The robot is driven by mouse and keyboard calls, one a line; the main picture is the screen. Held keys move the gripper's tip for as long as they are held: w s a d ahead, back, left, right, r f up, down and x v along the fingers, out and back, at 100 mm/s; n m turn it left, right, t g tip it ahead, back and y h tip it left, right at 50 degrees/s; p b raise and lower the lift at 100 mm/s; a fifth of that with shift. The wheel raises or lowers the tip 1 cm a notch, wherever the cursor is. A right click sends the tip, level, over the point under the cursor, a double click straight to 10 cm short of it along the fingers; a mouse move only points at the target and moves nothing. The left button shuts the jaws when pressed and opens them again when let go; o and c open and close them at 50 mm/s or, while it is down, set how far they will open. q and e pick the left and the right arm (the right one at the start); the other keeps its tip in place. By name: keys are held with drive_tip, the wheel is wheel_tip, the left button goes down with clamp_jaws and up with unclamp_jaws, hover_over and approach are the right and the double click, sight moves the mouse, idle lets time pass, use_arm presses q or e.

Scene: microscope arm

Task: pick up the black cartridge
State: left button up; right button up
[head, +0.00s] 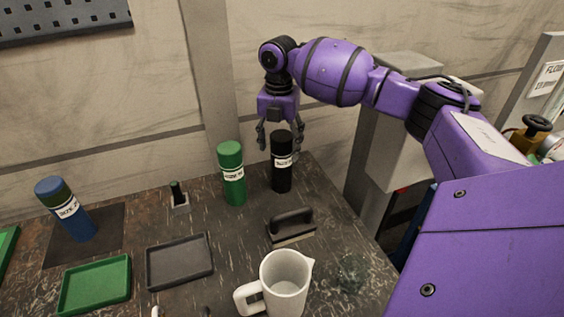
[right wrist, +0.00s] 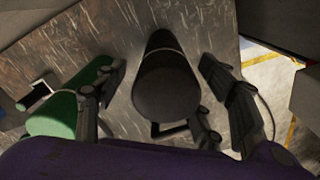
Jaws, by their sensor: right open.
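The black cartridge (head: 281,172) stands upright at the back right of the table, with a white label band near its top. My right gripper (head: 280,143) is open and points down at the cartridge's top. In the right wrist view the black cartridge (right wrist: 166,84) lies between the spread fingers of the gripper (right wrist: 165,90), with a gap visible on both sides. The green cartridge (head: 233,175) stands just left of it and also shows beside the left finger in the right wrist view (right wrist: 55,115). My left gripper is not in view.
A blue cartridge (head: 66,212) stands on a dark mat at the left. A green tray (head: 94,288), a grey tray (head: 178,262), a black-handled block (head: 291,226) and a white jug (head: 285,284) are nearer. The table's right edge is close to the black cartridge.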

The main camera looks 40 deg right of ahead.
drive_tip(key=shift+d+f, duration=0.1)
drive_tip(key=shift+f, duration=1.35)
drive_tip(key=c, duration=1.5)
